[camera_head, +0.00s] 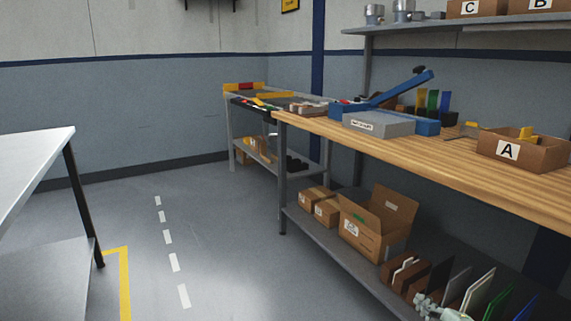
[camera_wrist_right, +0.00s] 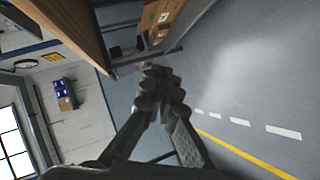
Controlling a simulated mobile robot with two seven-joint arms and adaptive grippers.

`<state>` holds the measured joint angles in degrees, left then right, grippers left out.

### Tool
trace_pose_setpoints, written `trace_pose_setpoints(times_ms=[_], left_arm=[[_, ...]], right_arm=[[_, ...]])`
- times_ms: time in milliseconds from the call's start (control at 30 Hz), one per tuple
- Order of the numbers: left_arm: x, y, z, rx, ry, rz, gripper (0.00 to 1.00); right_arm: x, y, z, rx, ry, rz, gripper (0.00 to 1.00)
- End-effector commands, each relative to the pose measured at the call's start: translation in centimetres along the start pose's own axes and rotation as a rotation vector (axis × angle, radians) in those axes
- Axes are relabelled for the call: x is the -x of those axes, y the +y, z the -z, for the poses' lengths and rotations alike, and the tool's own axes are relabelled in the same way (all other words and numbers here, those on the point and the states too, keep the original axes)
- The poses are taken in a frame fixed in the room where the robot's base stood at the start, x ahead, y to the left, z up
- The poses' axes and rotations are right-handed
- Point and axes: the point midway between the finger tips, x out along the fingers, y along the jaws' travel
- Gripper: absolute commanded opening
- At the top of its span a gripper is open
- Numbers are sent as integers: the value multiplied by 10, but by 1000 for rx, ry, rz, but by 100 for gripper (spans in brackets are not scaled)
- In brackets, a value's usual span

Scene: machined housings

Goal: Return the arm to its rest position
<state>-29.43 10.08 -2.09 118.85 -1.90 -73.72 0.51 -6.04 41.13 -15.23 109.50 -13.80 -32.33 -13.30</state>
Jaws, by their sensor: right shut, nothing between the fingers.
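My right gripper (camera_head: 428,303) shows at the bottom right of the head view, in front of the lower shelf with the upright panels. In the right wrist view my right gripper (camera_wrist_right: 162,82) has its dark fingers together, with nothing between them. That view is turned sideways, with floor to the right and the bench edge at upper left. Most of the right arm is outside the head view. My left gripper is not in view.
A wooden workbench (camera_head: 461,167) runs along the right, carrying box A (camera_head: 547,153) and a grey block (camera_head: 379,124). Its lower shelf (camera_head: 333,253) holds cartons and several upright panels close to my gripper. A pale table (camera_head: 30,160) stands left. The floor (camera_head: 215,235) between is clear.

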Motion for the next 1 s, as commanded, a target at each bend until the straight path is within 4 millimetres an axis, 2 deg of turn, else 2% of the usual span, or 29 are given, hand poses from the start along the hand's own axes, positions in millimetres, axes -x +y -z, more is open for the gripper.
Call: trace_pose_setpoints(times_ms=[33, 167, 200, 300, 400, 500, 600, 1000], left_arm=[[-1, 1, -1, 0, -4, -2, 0], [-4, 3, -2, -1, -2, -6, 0], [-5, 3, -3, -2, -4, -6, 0], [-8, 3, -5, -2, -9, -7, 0], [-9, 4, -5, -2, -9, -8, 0], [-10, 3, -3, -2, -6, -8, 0], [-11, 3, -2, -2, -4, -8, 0], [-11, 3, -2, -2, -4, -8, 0]], right_arm=[[13, -39, -12, -136, -87, 67, 0], [54, -125, -42, -416, -316, 222, 0], [70, -150, -48, -493, -384, 267, 0], [110, -204, -59, -651, -542, 371, 0], [147, -244, -63, -768, -670, 452, 0], [174, -270, -64, -840, -759, 507, 0], [188, -281, -63, -876, -804, 533, 0], [191, -284, -63, -883, -813, 538, 0]])
